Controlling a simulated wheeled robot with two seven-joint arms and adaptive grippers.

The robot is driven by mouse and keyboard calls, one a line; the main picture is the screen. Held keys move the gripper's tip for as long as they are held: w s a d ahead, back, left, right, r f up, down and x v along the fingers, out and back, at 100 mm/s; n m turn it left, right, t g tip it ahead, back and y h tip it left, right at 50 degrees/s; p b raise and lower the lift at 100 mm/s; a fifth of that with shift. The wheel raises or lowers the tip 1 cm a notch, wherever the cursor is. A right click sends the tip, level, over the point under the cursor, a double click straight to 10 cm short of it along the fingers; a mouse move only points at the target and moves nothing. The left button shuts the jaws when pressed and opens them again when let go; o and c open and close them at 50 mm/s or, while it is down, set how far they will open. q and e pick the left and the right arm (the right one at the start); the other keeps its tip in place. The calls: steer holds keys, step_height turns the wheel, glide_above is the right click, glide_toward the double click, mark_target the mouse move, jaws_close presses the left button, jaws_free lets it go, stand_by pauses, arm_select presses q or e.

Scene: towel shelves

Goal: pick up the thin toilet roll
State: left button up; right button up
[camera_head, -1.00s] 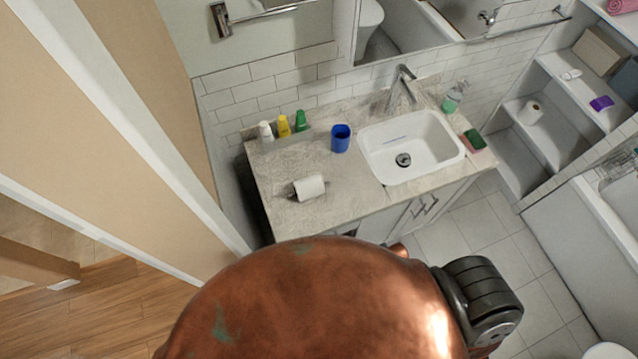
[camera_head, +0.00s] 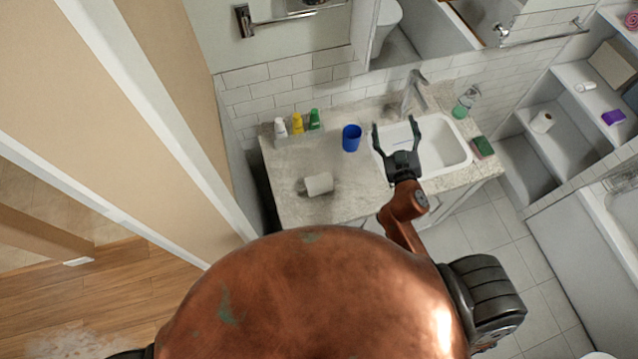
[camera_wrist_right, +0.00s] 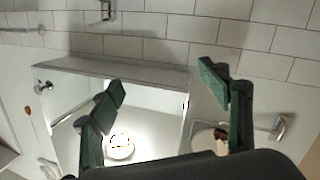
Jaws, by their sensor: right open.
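A white toilet roll (camera_head: 319,184) lies on its side on the left front part of the counter. Another white roll (camera_head: 542,122) sits in a cubby of the shelves at the right, and a smaller white roll-like thing (camera_head: 586,87) lies on the shelf above. I cannot tell for sure which is the thin one. My right gripper (camera_head: 395,124) is open and empty over the sink's left side, right of the counter roll and apart from it. Its spread fingers also show in the right wrist view (camera_wrist_right: 162,82), with no roll between them. My left gripper is out of view.
The counter (camera_head: 350,203) holds a blue cup (camera_head: 352,138), several small bottles (camera_head: 298,124), a soap dispenser (camera_head: 464,103) and a green sponge (camera_head: 483,147). The faucet (camera_head: 410,92) rises behind the sink (camera_head: 447,150). A wooden-toned wall edge stands at the left.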

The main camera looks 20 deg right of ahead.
steer(key=w+a+r+n+t+y, duration=0.3)
steer(key=a+r+n+y, duration=0.5)
steer(key=a, duration=0.4)
steer(key=s+a+f+n+g+y, duration=0.15)
steer(key=a+n+g+y, duration=0.45)
steer(key=a, duration=0.7)
steer(key=n+g+h, duration=0.4)
steer(key=g+h, duration=0.1)
steer(key=g, duration=0.4)
glide_above(322, 183)
steer(key=s+d, duration=0.2)
steer(key=f, duration=1.6)
steer(key=f+p, duration=0.1)
steer(key=f, duration=0.7)
steer(key=shift+a+f, duration=0.25)
steer(key=shift+f, duration=0.05)
steer(key=shift+g+h, duration=0.3)
steer(key=x, duration=0.4)
steer(key=d+p+x, duration=0.1)
steer(key=x, duration=0.2)
steer(key=shift+f, duration=0.2)
steer(key=shift+w+a+f, duration=0.15)
steer(key=shift+f, duration=0.2)
